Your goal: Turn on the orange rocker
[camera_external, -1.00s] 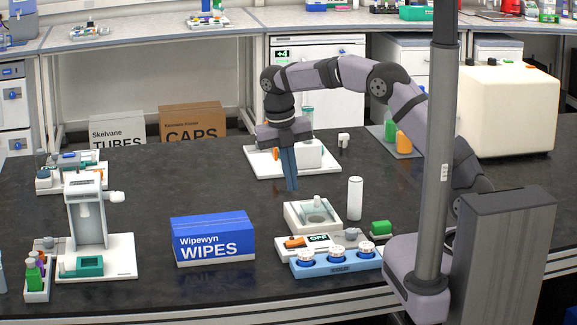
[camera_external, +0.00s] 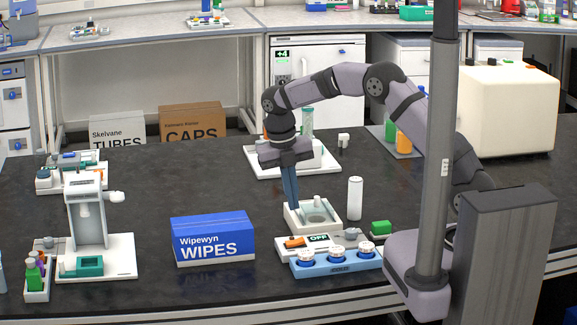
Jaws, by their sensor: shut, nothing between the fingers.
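The orange rocker (camera_external: 295,242) sits at the left end of a low white panel, beside a small display (camera_external: 319,238) that reads OFF. My gripper (camera_external: 294,207) points down with its blue fingers together and holds nothing. Its tips appear over the left back part of the white dish unit (camera_external: 328,223), just behind the panel, and a short way behind the rocker in the picture. I cannot tell whether the tips touch the unit. The rocker is in plain view, though its tilt is too small to read.
A blue rack with white-capped pots (camera_external: 337,262) lies in front of the panel. A blue wipes box (camera_external: 213,240) is on the left. A white device (camera_external: 306,156) stands behind my gripper.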

